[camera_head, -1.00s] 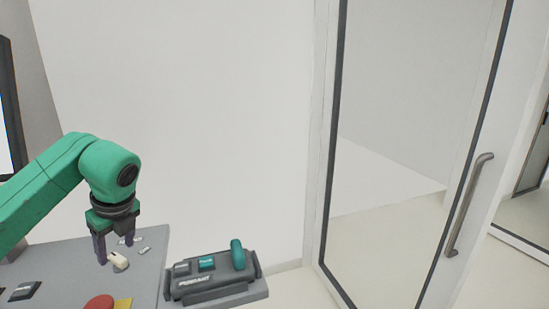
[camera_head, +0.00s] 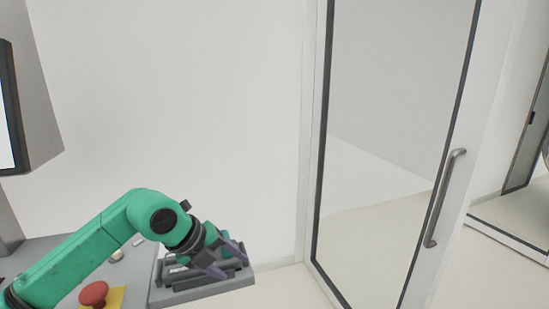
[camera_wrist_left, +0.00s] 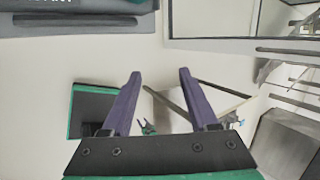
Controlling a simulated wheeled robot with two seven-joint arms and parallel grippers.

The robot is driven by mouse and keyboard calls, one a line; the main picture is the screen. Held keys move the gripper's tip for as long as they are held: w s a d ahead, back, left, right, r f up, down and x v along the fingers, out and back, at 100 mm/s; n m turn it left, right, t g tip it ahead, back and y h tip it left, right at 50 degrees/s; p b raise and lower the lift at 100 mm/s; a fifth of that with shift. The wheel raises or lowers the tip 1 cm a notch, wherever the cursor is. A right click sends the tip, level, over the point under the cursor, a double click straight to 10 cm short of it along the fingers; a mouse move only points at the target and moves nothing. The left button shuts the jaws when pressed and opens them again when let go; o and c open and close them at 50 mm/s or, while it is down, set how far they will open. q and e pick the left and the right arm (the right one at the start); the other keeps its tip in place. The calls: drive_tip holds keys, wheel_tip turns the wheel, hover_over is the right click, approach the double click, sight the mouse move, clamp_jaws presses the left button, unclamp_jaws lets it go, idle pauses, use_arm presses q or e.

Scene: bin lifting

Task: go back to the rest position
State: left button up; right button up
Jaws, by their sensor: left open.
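My left gripper (camera_head: 231,263) is at the end of the green arm that comes in from the left in the head view. Its two purple fingers are apart and point right and down, in front of the dark grey device on the console. In the left wrist view the gripper (camera_wrist_left: 159,85) is open, with nothing between the fingertips. My right gripper is not in view.
The grey console (camera_head: 205,291) carries a red button (camera_head: 94,293) on a yellow plate and a dark device (camera_head: 178,270) partly hidden by my gripper. A monitor (camera_head: 28,105) stands at left. A glass door with a metal handle (camera_head: 445,198) is at right.

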use_arm(q)
drive_tip(key=s+d+r+m+h, duration=0.1)
drive_tip(key=s+d+r+h, duration=0.2)
drive_tip(key=d, duration=0.4)
drive_tip(key=s+d+r+m+h, duration=0.1)
drive_tip(key=d+r+h, duration=0.1)
drive_tip(key=d+h, duration=0.35)
wheel_tip(320, 180, up, 11)
drive_tip(key=n+t+h, duration=0.5)
drive_tip(key=n+t, duration=0.2)
drive_tip(key=t, duration=0.1)
drive_tip(key=w+a+f+n+t+y, duration=0.2)
drive_tip(key=w+a+n+t+y, duration=0.15)
drive_tip(key=a+n+y, duration=0.35)
drive_tip(key=w+a+f+n+t+y, duration=0.3)
drive_tip(key=a+n+t+y, duration=0.3)
drive_tip(key=n, duration=0.3)
drive_tip(key=s+a+f+n+g+y, duration=0.2)
drive_tip(key=a+f+n+g+y, duration=0.4)
drive_tip(key=a+f, duration=0.5)
drive_tip(key=s+a+f+n+g, duration=0.2)
drive_tip(key=s+f+g, duration=1.1)
drive_tip(key=s+f, duration=0.95)
wheel_tip(320, 180, down, 25)
drive_tip(key=s, duration=0.1)
drive_tip(key=s+a+f+g, duration=0.2)
drive_tip(key=s+f, duration=1.2)
drive_tip(key=s, duration=0.2)
drive_tip(key=shift+a+m+b, duration=0.3)
drive_tip(key=shift+m+b, duration=0.1)
